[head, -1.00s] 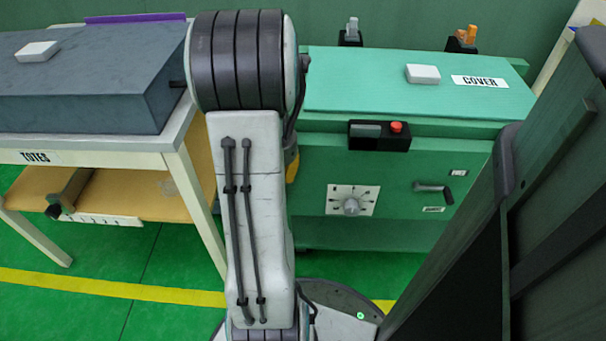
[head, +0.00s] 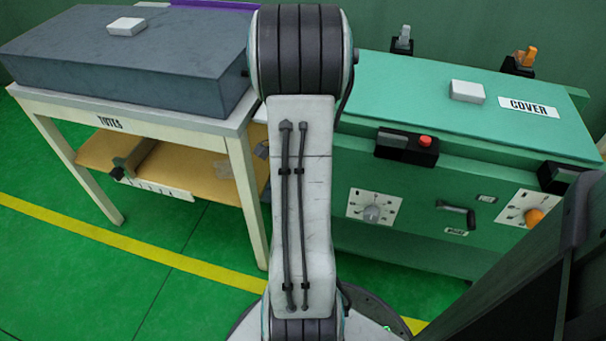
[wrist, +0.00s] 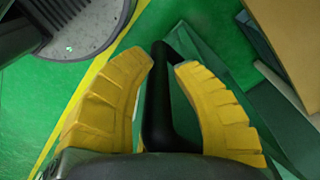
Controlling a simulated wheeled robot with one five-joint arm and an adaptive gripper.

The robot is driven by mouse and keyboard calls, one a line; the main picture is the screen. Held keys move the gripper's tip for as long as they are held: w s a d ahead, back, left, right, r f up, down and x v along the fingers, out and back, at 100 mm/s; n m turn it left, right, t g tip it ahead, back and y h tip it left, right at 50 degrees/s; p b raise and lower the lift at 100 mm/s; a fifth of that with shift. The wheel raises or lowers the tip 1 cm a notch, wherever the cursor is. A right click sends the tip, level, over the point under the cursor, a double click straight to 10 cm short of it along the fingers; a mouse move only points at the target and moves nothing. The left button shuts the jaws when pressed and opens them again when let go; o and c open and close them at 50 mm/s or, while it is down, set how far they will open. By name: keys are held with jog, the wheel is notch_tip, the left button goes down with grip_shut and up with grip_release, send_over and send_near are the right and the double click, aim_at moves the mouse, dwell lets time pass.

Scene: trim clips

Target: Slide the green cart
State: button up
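A dark green body (wrist: 215,105) with a black bar-shaped handle (wrist: 157,110) shows in the wrist view. My gripper (wrist: 163,65) has its two yellow fingers on either side of this handle, tips close to it. I cannot tell whether they press on it. In the head view my arm hides the gripper and this handle. A green cabinet (head: 420,100) with a COVER label stands to the right of my arm. I cannot tell whether the body in the wrist view is this cabinet.
A white table (head: 245,185) marked TOTES stands left of my arm, with a grey block (head: 120,70) on top and a tan shelf (head: 215,170) below. A red button box (head: 407,147) and dials sit on the cabinet front. The green floor (head: 80,280) at lower left is clear.

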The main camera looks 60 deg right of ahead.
jog(key=o, duration=0.4)
jog(key=shift+w, duration=0.1)
jog(key=shift+d+r, duration=0.1)
jog(key=shift+r, duration=0.5)
notch_tip(320, 180, up, 11)
jog(key=shift+f, duration=0.1)
dwell(0.5)
